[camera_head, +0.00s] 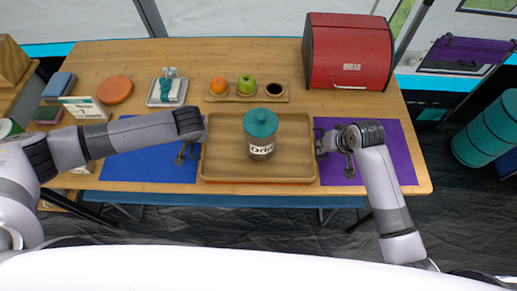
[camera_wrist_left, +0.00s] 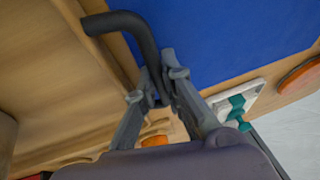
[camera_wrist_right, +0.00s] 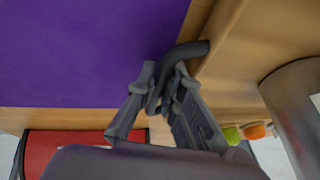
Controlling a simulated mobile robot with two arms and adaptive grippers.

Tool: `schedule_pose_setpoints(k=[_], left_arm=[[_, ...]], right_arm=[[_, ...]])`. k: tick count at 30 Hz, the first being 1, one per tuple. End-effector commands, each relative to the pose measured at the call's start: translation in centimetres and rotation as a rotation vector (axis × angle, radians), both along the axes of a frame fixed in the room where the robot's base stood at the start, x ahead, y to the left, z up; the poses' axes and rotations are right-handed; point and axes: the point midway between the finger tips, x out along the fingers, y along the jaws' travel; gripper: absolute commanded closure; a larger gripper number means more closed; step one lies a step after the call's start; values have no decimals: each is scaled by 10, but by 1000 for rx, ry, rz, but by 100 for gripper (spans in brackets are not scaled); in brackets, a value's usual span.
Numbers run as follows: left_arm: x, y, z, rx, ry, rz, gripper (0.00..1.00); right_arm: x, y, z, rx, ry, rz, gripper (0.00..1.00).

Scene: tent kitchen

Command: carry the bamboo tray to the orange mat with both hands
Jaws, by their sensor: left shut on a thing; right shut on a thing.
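The bamboo tray (camera_head: 222,165) is at the table's front middle, between the blue and purple mats. Whether it rests on the table or hangs just above it I cannot tell. A teal-lidded canister (camera_head: 261,133) stands upright in it. My left gripper (camera_head: 188,152) is shut on the tray's dark left handle (camera_wrist_left: 125,24), seen close in the left wrist view. My right gripper (camera_head: 325,148) is shut on the dark right handle (camera_wrist_right: 188,52), seen close in the right wrist view. A round orange mat (camera_head: 115,89) lies flat at the back left.
The blue mat (camera_head: 150,168) lies left of the tray, the purple mat (camera_head: 398,145) right. Behind are a small board (camera_head: 216,97) with fruit and a dark cup, a white tray (camera_head: 154,99) with a teal item, and a red bread box (camera_head: 347,50). A card (camera_head: 84,108) stands far left.

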Motion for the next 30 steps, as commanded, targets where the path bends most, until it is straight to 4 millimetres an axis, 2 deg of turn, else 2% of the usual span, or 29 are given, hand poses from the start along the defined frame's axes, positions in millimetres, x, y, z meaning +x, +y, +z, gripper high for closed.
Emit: schedule_pose_setpoints(k=[2,3,11,22,30], left_arm=[[1,2,-7,5,-1,2,100],[0,2,-5,5,1,2,90],[0,1,-4,2,1,1,72],[-1,-1,-1,-1,0,0,71],[-14,-9,31,-2,0,-1,71]], right_arm=[[2,-2,-6,-2,-5,-4,100],[1,-2,-4,-3,-2,-4,90],[0,-1,-4,-1,-1,-2,72],[0,1,-4,1,0,0,71],[0,1,-4,2,1,1,71]])
